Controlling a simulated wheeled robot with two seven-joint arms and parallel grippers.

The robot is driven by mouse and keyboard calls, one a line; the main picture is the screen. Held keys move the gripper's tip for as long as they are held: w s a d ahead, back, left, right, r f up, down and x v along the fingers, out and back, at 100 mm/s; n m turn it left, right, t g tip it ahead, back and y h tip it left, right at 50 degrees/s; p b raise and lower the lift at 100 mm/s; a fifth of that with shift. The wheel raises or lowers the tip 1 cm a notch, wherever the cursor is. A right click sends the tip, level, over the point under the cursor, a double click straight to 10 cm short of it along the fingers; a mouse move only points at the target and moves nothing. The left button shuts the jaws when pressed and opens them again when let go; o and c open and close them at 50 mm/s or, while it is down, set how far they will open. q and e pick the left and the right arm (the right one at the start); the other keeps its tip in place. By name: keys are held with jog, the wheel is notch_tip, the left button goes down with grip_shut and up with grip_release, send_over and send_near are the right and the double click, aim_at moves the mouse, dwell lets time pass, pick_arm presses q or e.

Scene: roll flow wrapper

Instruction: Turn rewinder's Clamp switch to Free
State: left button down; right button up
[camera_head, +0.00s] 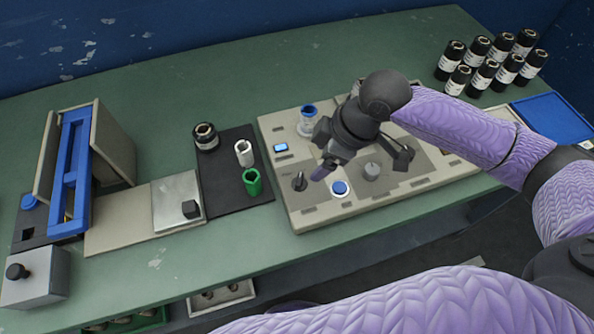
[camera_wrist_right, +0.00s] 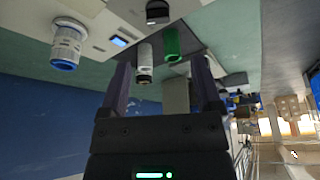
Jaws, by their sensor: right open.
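The rewinder is a beige console (camera_head: 305,212) on the green table, with grey panels, knobs and buttons. A small black switch knob (camera_head: 300,182) stands upright at its left front, beside a blue round button (camera_head: 340,188); it seems to show at the top of the right wrist view (camera_wrist_right: 157,12). The labels are too small to read, so I cannot tell which switch is Clamp or its setting. My right gripper (camera_head: 320,152) is open and empty above the console's left half, close to the black knob and apart from it. My left gripper is out of view.
A blue-topped spindle (camera_head: 307,115) and a lit display (camera_head: 281,147) are near the right gripper. A black mat (camera_head: 225,198) left of the console holds black, white and green rolls. Several black bottles (camera_head: 481,76) stand at the back right. The table's back left is clear.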

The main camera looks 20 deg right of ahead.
aim_at(300, 179)
jog(key=b+x, duration=0.4)
jog(key=x, duration=0.5)
jog(key=shift+d, duration=0.15)
jog(key=shift+w+f, duration=0.15)
jog(key=shift+f, duration=0.15)
jog(key=shift+r, duration=0.1)
grip_shut()
